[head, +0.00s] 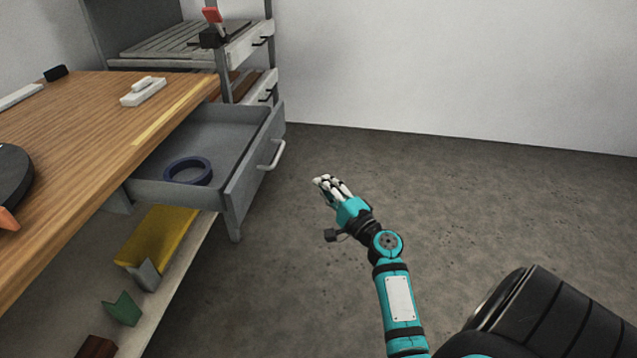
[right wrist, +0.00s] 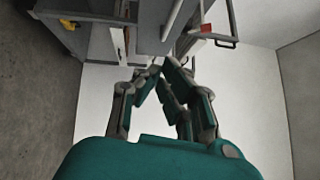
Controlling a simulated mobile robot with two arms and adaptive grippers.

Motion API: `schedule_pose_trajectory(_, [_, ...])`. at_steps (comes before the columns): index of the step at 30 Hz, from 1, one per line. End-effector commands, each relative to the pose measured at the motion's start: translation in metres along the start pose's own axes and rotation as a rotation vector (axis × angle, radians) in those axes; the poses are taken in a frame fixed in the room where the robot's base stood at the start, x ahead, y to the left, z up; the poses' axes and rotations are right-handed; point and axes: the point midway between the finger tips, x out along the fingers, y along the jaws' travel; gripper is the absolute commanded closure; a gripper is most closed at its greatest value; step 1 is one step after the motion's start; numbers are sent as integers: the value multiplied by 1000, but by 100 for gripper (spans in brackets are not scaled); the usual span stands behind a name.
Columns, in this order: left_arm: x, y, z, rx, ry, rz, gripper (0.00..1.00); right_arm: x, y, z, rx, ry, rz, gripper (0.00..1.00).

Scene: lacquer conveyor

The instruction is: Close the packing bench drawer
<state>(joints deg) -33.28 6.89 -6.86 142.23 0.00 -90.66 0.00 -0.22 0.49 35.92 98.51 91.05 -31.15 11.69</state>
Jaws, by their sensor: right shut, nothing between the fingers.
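The packing bench drawer (head: 240,176) is grey and pulled out from under the wooden bench top (head: 75,115) in the head view. A blue ring (head: 187,170) lies inside it. Its light bar handle (head: 273,155) is on the front panel. My right gripper (head: 324,182) is shut and empty, over the floor to the right of the drawer front, apart from the handle. In the right wrist view my right gripper's fingers (right wrist: 160,75) are together, with grey furniture beyond them. My left gripper is not in view.
A grey rack (head: 240,45) with small drawers stands behind the bench. Below the bench, a shelf (head: 185,270) holds a yellow item (head: 158,235) and a green one (head: 123,308). Grey floor (head: 480,190) is clear to the right.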

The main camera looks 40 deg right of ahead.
Motion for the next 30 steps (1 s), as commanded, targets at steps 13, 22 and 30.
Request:
schedule_pose_trajectory(13, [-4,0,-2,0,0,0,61,88,-1,12,1,-1,1,100])
schedule_pose_trajectory(22, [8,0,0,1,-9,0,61,103,1,28,-1,1,3,100])
schedule_pose_trajectory(30, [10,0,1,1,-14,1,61,103,1,29,-2,0,3,100])
